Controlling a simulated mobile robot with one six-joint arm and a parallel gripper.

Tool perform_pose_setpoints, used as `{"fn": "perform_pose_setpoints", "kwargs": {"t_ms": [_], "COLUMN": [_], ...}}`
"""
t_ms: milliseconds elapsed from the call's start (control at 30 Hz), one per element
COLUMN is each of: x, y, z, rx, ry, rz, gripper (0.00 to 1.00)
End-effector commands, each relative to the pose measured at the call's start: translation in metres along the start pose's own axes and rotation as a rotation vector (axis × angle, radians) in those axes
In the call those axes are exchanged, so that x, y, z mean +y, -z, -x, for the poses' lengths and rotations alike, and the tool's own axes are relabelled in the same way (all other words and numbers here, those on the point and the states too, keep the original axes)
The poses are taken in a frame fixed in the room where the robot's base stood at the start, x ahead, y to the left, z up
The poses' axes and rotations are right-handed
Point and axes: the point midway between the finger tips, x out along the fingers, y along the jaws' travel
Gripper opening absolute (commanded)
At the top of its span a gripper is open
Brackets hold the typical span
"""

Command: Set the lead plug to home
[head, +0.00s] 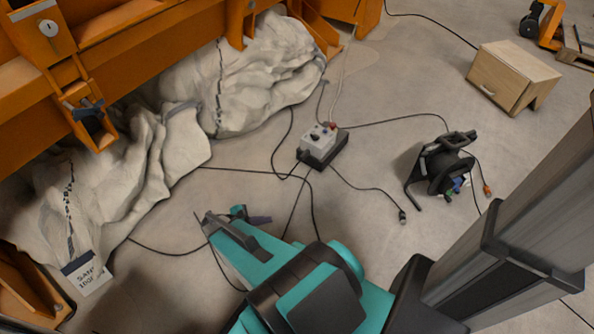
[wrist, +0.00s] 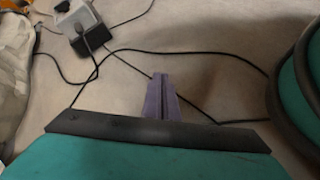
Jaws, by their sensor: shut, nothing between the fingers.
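My gripper (head: 261,220) is shut and empty above the floor. In the wrist view its purple fingers (wrist: 162,98) are together, with dark cables running on the floor beyond them. A dark plug (head: 402,217) lies on the floor at the end of a black lead, to the right of my gripper and apart from it. A second lead end with an orange plug (head: 487,190) lies right of the cable reel. I cannot tell which is the lead plug. A grey control box (head: 321,141) with a black base sits up ahead; it also shows in the wrist view (wrist: 83,22). No place marked home is readable.
A black cable reel (head: 440,168) stands right of the box. A wooden cabinet (head: 513,75) stands at the upper right. White sandbags (head: 262,75) lie along an orange steel frame (head: 150,35) at left. Several loose cables cross the floor.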

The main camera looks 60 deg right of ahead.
Motion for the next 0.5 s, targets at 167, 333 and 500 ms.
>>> {"fn": "perform_pose_setpoints", "kwargs": {"t_ms": [167,333,500], "x": [0.037,0.073,0.107], "y": [0.018,0.025,0.031], "z": [-0.049,-0.085,-0.119], "rx": [-0.082,-0.170,-0.268], "ry": [-0.110,-0.209,-0.300], "rz": [0.090,0.185,0.284], "gripper": [0.00,0.00,0.00]}}
